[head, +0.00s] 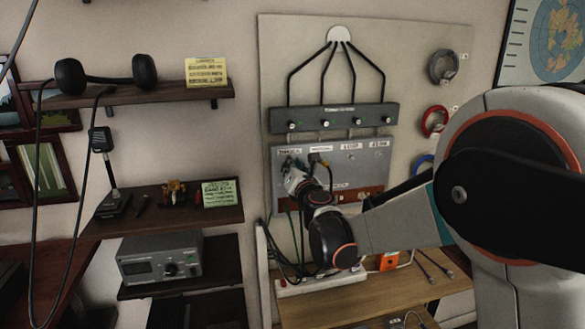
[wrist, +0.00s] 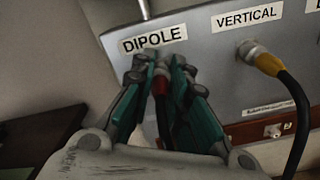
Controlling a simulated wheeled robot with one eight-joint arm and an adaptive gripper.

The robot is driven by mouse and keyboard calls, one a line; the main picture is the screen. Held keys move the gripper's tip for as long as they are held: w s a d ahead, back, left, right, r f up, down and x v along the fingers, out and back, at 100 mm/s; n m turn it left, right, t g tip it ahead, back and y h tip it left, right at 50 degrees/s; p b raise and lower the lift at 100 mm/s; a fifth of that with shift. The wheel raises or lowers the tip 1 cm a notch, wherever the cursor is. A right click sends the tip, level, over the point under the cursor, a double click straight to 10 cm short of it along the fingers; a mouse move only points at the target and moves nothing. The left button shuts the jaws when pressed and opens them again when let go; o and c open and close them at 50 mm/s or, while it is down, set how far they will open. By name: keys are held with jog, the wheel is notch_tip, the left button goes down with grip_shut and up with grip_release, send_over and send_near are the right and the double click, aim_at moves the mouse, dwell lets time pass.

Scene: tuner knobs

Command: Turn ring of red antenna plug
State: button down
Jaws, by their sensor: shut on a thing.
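The red antenna plug (wrist: 160,85) sits below the DIPOLE label (wrist: 152,40) on the grey panel (wrist: 215,60) in the wrist view. My gripper (wrist: 161,75) is shut on the plug, with its teal finger pads on either side of it. The fingers hide most of the plug's ring and its socket. In the head view my gripper (head: 291,172) reaches the left end of the grey panel (head: 345,175), and the plug cannot be made out there.
A black cable with a gold plug (wrist: 268,62) is in the VERTICAL socket just right. A grey bar (head: 335,117) with several connectors is above the panel. Coiled cables (head: 434,121) hang at right. A desk (head: 350,299) lies below. Shelves (head: 165,214) stand left.

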jog(key=shift+w+n, duration=0.1)
jog(key=shift+n, duration=1.5)
dwell(0.9)
jog(key=c, duration=1.5)
grip_release()
jog(key=shift+w, duration=0.1)
jog(key=v, duration=1.2)
